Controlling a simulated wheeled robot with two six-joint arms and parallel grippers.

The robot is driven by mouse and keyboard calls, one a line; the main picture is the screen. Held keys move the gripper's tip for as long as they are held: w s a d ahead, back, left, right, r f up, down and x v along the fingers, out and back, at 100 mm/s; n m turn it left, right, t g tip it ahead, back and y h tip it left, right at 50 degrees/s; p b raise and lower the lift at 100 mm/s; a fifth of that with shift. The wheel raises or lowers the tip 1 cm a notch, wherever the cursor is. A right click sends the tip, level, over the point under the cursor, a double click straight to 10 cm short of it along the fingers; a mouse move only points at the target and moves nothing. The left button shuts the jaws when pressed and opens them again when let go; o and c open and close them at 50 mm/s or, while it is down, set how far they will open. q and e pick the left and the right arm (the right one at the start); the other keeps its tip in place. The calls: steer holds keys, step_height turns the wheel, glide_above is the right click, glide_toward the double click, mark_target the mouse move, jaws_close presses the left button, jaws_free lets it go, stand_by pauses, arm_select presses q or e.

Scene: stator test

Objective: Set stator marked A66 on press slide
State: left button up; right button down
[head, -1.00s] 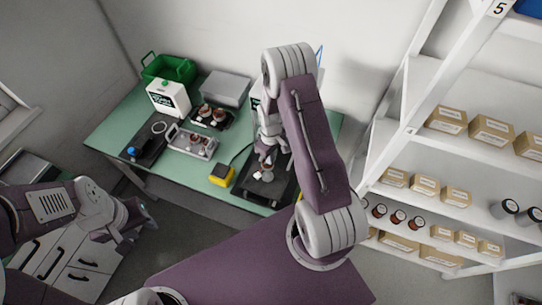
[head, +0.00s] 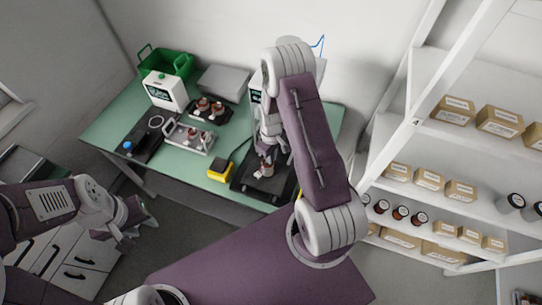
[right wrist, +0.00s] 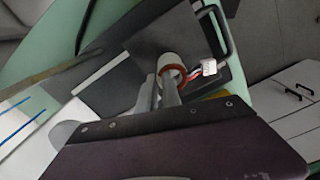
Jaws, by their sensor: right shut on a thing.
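My right gripper (head: 265,157) is shut on a stator, with its fingers pointing down over the dark base of the press (head: 250,187). The stator (head: 266,168) is small and brownish in the head view. In the right wrist view the stator (right wrist: 172,66) shows a pale ring, copper windings and coloured leads to a white connector (right wrist: 209,68). I cannot read its marking, nor tell whether it touches the slide beneath. My right arm hides much of the press. My left gripper (head: 138,217) is off the table at the lower left; its jaw opening is unclear.
A grey tray (head: 190,140) and a black tray (head: 211,112) hold several parts. A yellow-and-black box (head: 220,170) stands left of the press. A white device (head: 163,92) and green crate (head: 167,65) are at the back left. Shelves (head: 455,205) with boxes stand at right.

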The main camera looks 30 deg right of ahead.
steer(key=shift+f, duration=0.1)
steer(key=shift+w+f+b, duration=0.1)
steer(key=shift+f+b, duration=0.75)
steer(key=shift+f, duration=0.05)
steer(key=shift+f, duration=0.35)
steer(key=c, duration=1.5)
jaws_free()
steer(key=shift+o, duration=0.2)
steer(key=shift+r, duration=0.1)
